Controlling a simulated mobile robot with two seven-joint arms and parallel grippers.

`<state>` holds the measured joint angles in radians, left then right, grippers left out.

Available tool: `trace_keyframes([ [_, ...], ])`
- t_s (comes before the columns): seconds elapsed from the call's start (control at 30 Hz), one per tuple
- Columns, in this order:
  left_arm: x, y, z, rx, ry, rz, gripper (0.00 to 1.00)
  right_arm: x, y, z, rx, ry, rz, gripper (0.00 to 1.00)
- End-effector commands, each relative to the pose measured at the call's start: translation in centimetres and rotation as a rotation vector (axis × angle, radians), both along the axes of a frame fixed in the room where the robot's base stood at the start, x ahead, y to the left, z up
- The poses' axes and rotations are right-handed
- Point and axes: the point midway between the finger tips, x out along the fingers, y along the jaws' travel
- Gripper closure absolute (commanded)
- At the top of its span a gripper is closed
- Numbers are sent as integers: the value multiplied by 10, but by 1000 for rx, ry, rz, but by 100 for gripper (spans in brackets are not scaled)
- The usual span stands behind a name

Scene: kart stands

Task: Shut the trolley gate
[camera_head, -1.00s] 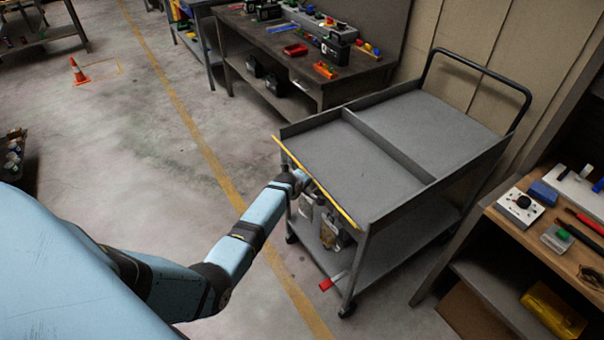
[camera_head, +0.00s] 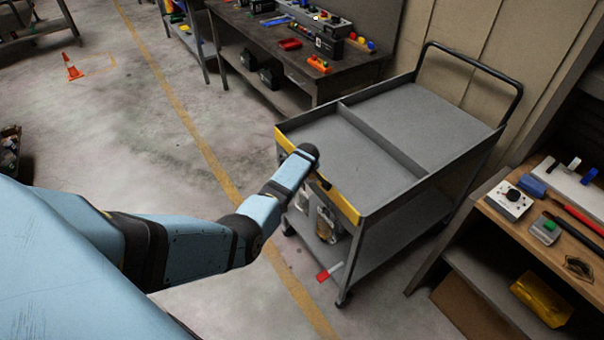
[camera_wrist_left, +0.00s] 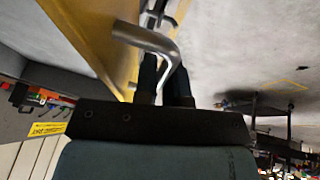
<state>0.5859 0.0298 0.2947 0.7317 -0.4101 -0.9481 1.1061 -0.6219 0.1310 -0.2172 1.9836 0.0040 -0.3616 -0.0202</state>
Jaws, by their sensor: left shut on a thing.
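The grey trolley (camera_head: 345,150) stands at the right of the head view. Its gate (camera_head: 345,205), with a yellow outer face, is at the end nearest me and looks upright or nearly so. My left arm reaches to this gate from the left. In the left wrist view, the gate's yellow face (camera_wrist_left: 95,35) runs along the left, with a bent silver handle (camera_wrist_left: 150,40) on it. My left gripper (camera_wrist_left: 168,75) is shut on the handle; its fingertips are partly hidden behind the bar. The gate's latch state cannot be told. My right gripper is not in view.
A workbench (camera_head: 300,75) with tools stands behind the trolley. A shelf unit (camera_head: 530,225) with small items is close at the right. A red tag (camera_head: 323,276) shows by the lower shelf. An orange cone (camera_head: 72,68) is far left.

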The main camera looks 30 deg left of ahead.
Motion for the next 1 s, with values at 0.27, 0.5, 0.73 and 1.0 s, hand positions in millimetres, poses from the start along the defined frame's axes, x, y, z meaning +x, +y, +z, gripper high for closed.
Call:
trace_keyframes([
  [0.27, 1, 0, 1, 0, 1, 0, 100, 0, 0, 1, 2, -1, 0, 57],
  [0.5, 1, 0, 1, 0, 1, 0, 80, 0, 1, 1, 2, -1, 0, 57],
  [0.73, 0, -1, 3, 0, 0, 0, 80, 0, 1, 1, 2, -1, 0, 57],
  [1.0, -10, -11, 34, 0, -2, 0, 80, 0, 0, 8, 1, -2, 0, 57],
])
